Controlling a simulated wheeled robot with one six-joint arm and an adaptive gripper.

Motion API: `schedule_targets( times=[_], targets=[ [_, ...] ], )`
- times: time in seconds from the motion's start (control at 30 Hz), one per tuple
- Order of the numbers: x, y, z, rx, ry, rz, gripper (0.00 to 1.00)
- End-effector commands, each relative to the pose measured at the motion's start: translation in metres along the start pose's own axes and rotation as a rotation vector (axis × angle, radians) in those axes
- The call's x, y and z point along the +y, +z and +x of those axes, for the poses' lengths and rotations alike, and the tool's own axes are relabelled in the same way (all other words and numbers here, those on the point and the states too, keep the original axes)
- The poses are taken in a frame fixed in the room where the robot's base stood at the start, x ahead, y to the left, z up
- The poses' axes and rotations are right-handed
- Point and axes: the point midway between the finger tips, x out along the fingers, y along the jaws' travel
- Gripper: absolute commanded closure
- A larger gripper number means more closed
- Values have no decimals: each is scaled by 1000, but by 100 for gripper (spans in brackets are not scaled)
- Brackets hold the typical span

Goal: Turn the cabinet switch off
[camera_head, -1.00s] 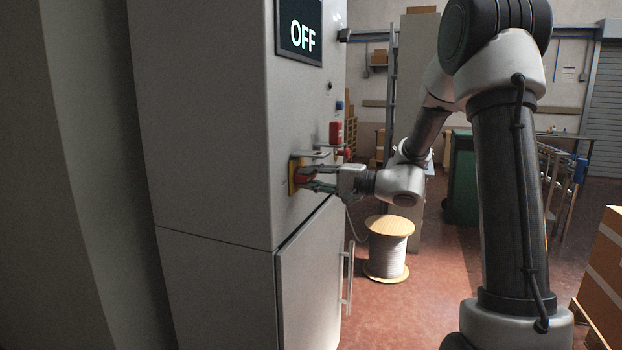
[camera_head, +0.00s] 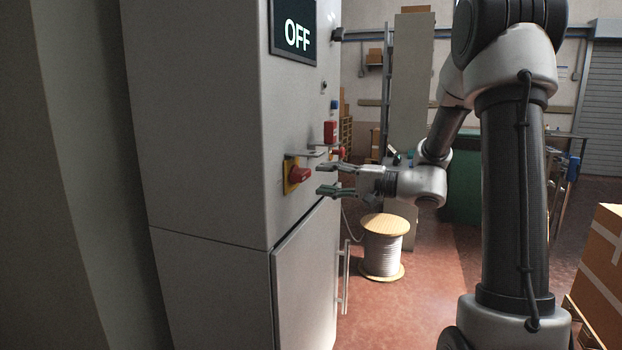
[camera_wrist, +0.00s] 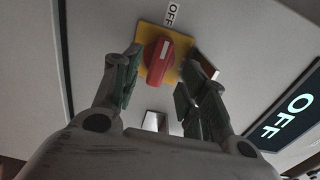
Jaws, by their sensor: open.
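The cabinet switch is a red rotary knob (camera_head: 299,175) on a yellow plate (camera_head: 289,186), on the front of the grey cabinet (camera_head: 205,120). The display (camera_head: 294,29) above it reads OFF. My gripper (camera_head: 323,179) is open and stands a little to the right of the knob, apart from it. In the wrist view the red knob (camera_wrist: 165,58) lies ahead between the open fingers, with its white mark pointing to the OFF label (camera_wrist: 172,13). The display (camera_wrist: 289,107) also reads OFF there.
A metal bracket (camera_head: 314,153) juts out just above the knob, with a red device (camera_head: 330,131) beyond it. A cable spool (camera_head: 382,247) stands on the floor below my gripper. Cardboard boxes (camera_head: 600,272) stand at the right. The floor between is clear.

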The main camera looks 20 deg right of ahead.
Motion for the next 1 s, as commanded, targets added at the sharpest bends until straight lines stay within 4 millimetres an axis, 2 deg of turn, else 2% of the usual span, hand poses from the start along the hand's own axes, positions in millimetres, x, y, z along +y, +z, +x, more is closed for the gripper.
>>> schedule_targets(
  times=[0.1,0.3,0.47,0.87,1.0],
  targets=[
    [0,-2,-27,6,0,0,57],
    [0,0,-54,2,1,1,57],
    [0,0,-60,1,0,1,57],
    [0,0,-60,0,0,1,57],
    [6,-2,-61,7,24,74,57]
  ],
)
